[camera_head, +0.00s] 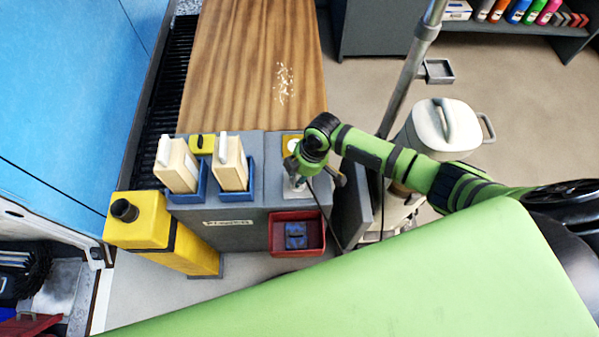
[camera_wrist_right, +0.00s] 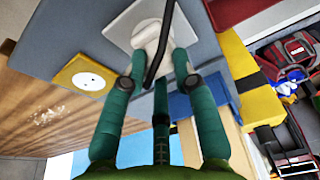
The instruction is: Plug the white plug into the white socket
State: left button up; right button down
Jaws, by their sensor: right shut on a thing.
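My right gripper (camera_head: 298,176) reaches down to the grey unit's top, by the white socket (camera_head: 289,193). In the right wrist view its green fingers (camera_wrist_right: 152,68) are shut on the white plug (camera_wrist_right: 149,36), a round body with a black cable. The plug is in front of the square plate of the white socket (camera_wrist_right: 118,28) and overlaps it. The fingers and plug hide the socket's middle, so I cannot tell whether the plug is seated. My left gripper is not in view.
A yellow socket plate (camera_wrist_right: 86,78) with a white round face lies beside the white one. Two cream containers (camera_head: 230,165) stand in blue holders to the left. A red bin (camera_head: 283,248) hangs on the front. A wooden top (camera_head: 235,60) lies behind.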

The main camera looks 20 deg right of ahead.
jog(key=shift+f, duration=0.15)
jog(key=c, duration=0.9)
grip_release()
jog(key=v, duration=1.2)
jog(key=shift+s, duration=0.1)
